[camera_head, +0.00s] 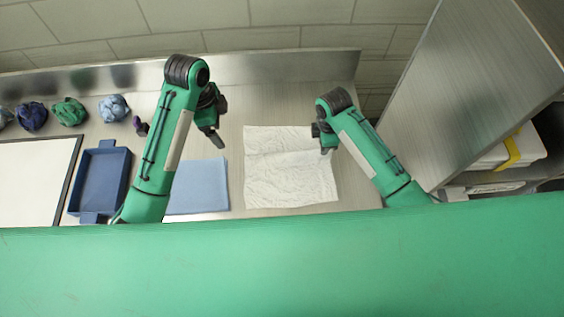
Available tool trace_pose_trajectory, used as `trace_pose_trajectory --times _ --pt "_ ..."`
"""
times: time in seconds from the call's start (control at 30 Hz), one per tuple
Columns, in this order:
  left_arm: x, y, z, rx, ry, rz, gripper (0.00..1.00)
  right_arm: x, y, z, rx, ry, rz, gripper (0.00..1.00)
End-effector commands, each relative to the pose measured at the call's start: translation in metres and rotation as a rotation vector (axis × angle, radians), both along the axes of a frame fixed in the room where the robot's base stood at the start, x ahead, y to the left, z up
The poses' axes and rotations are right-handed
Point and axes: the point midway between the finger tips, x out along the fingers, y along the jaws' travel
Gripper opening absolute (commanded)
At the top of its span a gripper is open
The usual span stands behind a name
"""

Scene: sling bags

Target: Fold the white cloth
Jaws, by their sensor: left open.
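The white cloth (285,178) lies spread out on the grey table, with a crease or edge line running across its upper part. My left gripper (216,138) is open and empty, to the left of the cloth and above the table near the blue cloth. My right gripper (325,148) is over the upper right edge of the cloth. Its fingers are small and partly hidden by its own arm, so I cannot tell whether it is open or grips the cloth.
A flat blue cloth (203,188) lies left of the white cloth. A blue tray (103,178) and a white board with a dark edge (35,180) are farther left. Crumpled cloths, including a green one (69,111), line the back. A cabinet (470,90) stands at the right.

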Motion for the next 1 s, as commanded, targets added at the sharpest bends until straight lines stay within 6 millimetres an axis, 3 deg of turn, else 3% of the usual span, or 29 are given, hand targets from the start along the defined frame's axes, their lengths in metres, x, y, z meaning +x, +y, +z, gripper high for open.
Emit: trace_pose_trajectory --times 0.13,0.3,0.5,0.67,1.0 --pt "0.0 0.0 -0.0002 0.0 0.0 0.0 0.87 0.0 0.0 0.0 0.0 0.0 0.0 0.28" --pt "0.0 0.0 -0.0002 0.0 0.0 0.0 0.87 0.0 0.0 0.0 0.0 0.0 0.0 0.55" --pt "0.0 0.0 -0.0003 0.0 0.0 0.0 0.87 0.0 0.0 0.0 0.0 0.0 0.0 0.57" --pt "0.0 0.0 -0.0003 0.0 0.0 0.0 0.87 0.0 0.0 0.0 0.0 0.0 0.0 0.87" --pt "0.0 -0.0001 -0.0002 0.0 0.0 0.0 0.87 0.0005 0.0 0.0039 0.0 -0.001 0.0 0.87"
